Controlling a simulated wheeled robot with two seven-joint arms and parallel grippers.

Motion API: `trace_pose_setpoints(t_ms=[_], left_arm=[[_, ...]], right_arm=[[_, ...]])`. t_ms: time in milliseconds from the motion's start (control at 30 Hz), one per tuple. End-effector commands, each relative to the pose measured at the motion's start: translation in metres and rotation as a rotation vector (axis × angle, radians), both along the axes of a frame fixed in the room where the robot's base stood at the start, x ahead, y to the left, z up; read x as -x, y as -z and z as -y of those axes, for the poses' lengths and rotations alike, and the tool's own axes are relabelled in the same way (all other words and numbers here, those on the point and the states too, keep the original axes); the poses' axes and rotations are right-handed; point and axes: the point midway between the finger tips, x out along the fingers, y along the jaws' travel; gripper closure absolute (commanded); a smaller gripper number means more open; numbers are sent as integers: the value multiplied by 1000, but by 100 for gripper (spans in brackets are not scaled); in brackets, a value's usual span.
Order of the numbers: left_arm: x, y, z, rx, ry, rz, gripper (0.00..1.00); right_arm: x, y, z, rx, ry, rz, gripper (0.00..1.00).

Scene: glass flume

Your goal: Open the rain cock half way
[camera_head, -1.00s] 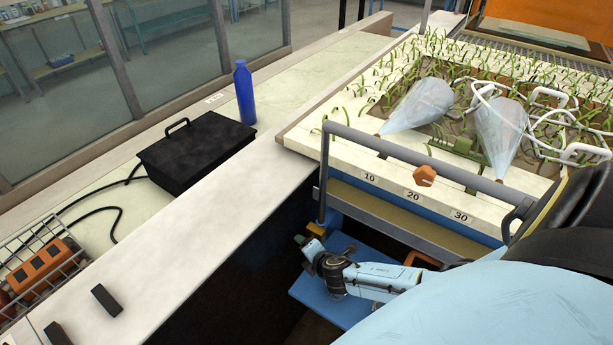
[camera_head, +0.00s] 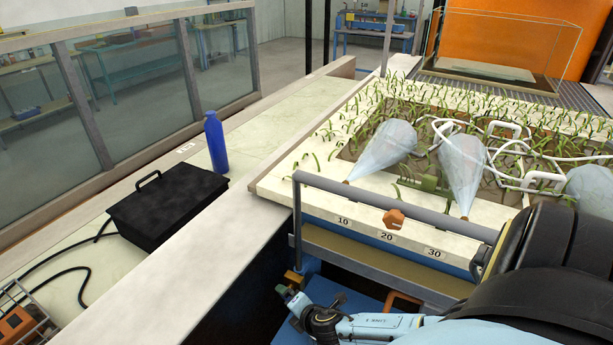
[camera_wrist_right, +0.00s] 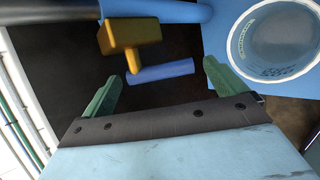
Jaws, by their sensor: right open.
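In the right wrist view a brass-coloured valve body (camera_wrist_right: 121,35) with a short stem is joined to a blue cylindrical bar (camera_wrist_right: 160,72); this looks like the rain cock and its handle. My right gripper (camera_wrist_right: 163,70) has its green fingers spread, one on either side of the bar in the picture. The bar seems to lie beyond the fingertips; I cannot tell any contact. My left gripper is not in view.
In the head view a planted bed (camera_head: 330,185), black box (camera_head: 168,205) and blue bottle (camera_head: 216,145) stand around.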

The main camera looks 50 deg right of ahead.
Motion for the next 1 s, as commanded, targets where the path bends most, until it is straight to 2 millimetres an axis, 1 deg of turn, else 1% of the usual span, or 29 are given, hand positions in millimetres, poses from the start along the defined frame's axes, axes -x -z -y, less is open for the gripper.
trace_pose_setpoints(t_ms=[33, 200, 300, 433, 633, 1000], left_arm=[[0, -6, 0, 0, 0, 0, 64], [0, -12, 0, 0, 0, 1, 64], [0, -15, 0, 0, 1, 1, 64], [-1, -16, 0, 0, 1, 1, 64], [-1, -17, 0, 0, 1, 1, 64], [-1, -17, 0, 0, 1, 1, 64]], right_arm=[[10, -9, -2, -1, -2, -2, 4], [37, -30, -9, 0, -2, -2, 4], [50, -40, -12, -1, -2, -2, 4], [62, -49, -15, 1, -2, -2, 4], [69, -55, -17, 2, 0, -1, 4], [69, -55, -17, 1, 0, -1, 4]])
